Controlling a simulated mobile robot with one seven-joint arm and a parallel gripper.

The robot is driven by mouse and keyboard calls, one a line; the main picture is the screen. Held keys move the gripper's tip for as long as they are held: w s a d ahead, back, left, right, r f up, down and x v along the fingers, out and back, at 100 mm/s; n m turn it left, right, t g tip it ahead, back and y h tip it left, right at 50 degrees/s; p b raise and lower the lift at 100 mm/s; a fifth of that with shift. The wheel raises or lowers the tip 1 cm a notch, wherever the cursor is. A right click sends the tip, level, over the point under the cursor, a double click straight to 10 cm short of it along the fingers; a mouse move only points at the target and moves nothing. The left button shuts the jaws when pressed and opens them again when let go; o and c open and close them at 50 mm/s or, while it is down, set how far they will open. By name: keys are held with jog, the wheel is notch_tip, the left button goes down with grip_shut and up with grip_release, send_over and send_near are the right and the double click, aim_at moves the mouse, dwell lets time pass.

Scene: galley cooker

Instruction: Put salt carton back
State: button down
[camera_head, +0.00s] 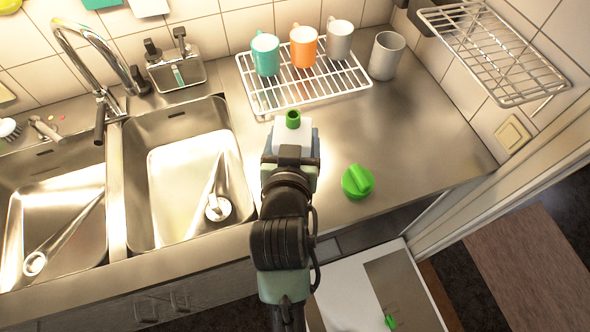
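A white carton with a short green spout, which looks like the salt carton (293,133), is on the steel worktop side, right of the sinks and just in front of the dish rack. My gripper (291,150) is directly at the carton, seen from above and behind. Its wrist covers the near part of the carton. Pale blue-grey parts show on both sides of the carton; I cannot tell whether they are fingers or carton. The fingertips are hidden, so I cannot tell whether they grip it or whether the carton is lifted.
A white wire rack (330,88) holds a teal mug (265,55), an orange mug (303,47) and a grey mug (339,39). A grey cup (386,56) stands beside it. A green knob-like object (357,181) lies right of my gripper. A wall rack (493,50) hangs right. Two sinks lie left.

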notch_tip(320, 180, down, 6)
jog(key=shift+s+r, duration=0.1)
jog(key=shift+s, duration=0.05)
jog(key=shift+f, duration=1.95)
jog(key=shift+f, duration=0.2)
grip_release()
